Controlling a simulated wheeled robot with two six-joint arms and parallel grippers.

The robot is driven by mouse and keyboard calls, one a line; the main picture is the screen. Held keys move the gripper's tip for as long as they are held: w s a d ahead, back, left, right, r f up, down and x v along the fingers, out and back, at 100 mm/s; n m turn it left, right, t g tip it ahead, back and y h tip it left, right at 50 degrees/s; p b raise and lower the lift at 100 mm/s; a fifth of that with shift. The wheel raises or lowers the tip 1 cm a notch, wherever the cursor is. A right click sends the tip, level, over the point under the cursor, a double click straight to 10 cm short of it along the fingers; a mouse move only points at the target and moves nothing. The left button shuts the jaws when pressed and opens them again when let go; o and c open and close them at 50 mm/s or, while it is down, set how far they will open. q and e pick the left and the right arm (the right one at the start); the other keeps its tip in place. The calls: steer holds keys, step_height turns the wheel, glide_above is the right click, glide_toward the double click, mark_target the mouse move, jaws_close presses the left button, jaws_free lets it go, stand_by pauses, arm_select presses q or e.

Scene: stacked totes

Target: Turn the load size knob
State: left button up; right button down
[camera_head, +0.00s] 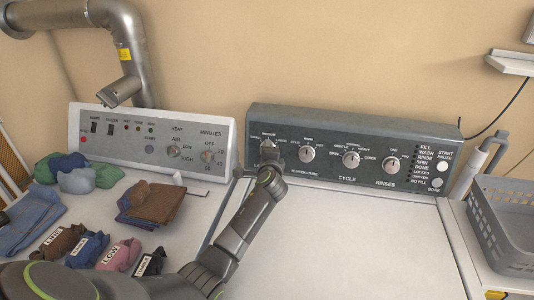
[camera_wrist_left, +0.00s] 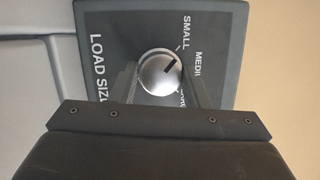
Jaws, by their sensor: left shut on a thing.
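The load size knob is a round silver knob (camera_wrist_left: 160,73) with a dark pointer line, on a dark panel marked LOAD SIZE. In the left wrist view its pointer aims up and right, between SMALL and MEDIUM. My left gripper (camera_wrist_left: 164,84) has a finger on each side of the knob and is shut on it. In the head view my left gripper (camera_head: 270,154) reaches the left end of the dark washer panel (camera_head: 330,132) and mostly hides the knob. My right gripper is not in view.
More knobs, temperature (camera_head: 307,153), cycle (camera_head: 351,158) and rinses (camera_head: 391,165), sit right of the gripper. A white control panel (camera_head: 140,157) stands at left, with folded cloths (camera_head: 155,203) in front. A grey basket (camera_head: 508,232) is at right. The washer top (camera_head: 340,245) is clear.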

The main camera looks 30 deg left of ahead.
arm_select(q)
steer(key=o, duration=1)
steer(key=shift+c, duration=0.2)
steer(key=p+v, duration=0.8)
steer(key=v, duration=0.9)
steer(key=shift+s, duration=0.25)
steer(key=shift+d, duration=0.1)
